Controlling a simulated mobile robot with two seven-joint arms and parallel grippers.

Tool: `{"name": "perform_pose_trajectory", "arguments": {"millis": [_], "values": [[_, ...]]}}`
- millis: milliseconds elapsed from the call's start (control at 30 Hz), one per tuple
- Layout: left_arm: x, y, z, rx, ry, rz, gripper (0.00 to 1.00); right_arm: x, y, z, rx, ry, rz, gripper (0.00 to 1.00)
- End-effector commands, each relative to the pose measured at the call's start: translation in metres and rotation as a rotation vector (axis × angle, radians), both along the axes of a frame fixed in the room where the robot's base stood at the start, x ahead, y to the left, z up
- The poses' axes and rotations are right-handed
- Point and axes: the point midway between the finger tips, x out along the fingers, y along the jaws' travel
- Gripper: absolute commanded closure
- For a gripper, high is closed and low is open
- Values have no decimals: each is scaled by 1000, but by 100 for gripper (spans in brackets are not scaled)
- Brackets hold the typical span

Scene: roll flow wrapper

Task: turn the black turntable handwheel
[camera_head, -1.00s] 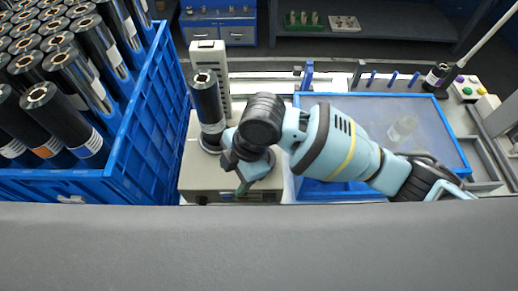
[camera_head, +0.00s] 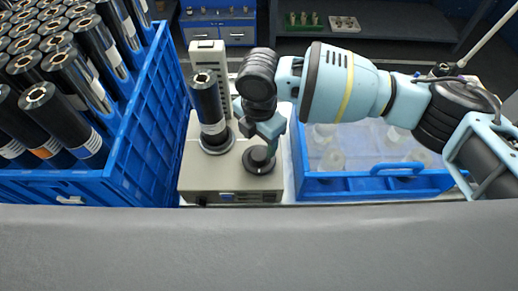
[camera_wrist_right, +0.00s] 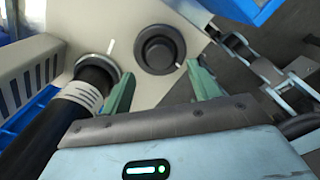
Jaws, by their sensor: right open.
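The black turntable handwheel (camera_head: 259,160) is a round knob on a flat base on top of the beige machine (camera_head: 226,184). It also shows in the right wrist view (camera_wrist_right: 158,50), where a white mark lies beside its rim. Left of it, a black roll (camera_head: 207,104) with a white label stands on the round turntable (camera_head: 217,141). My right gripper (camera_head: 262,127) is over the handwheel. In the right wrist view its two green fingers (camera_wrist_right: 160,70) are apart, with the handwheel ahead between their tips and nothing held. My left gripper is not in view.
A blue crate (camera_head: 152,110) full of black rolls stands on the left, close to the machine. A blue tray (camera_head: 350,186) with clear cups lies on the right, partly under my right arm. Shelves with small items stand at the back.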

Motion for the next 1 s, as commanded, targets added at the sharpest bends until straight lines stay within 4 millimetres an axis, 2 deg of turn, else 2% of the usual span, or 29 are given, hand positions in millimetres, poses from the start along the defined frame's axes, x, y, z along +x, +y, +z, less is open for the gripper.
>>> {"name": "perform_pose_trajectory", "arguments": {"millis": [100, 300, 500, 733, 1000], "values": [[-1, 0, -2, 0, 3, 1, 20, -1, 0, -20, -1, 4, -1, 39], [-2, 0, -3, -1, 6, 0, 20, 0, 0, -44, 0, 1, -1, 39], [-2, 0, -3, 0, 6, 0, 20, 0, 0, -53, 1, 0, -1, 39], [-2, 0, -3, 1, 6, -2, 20, 0, 0, -54, 1, 0, -1, 39], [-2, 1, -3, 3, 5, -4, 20, 0, 0, -53, 1, 0, -1, 74]]}}
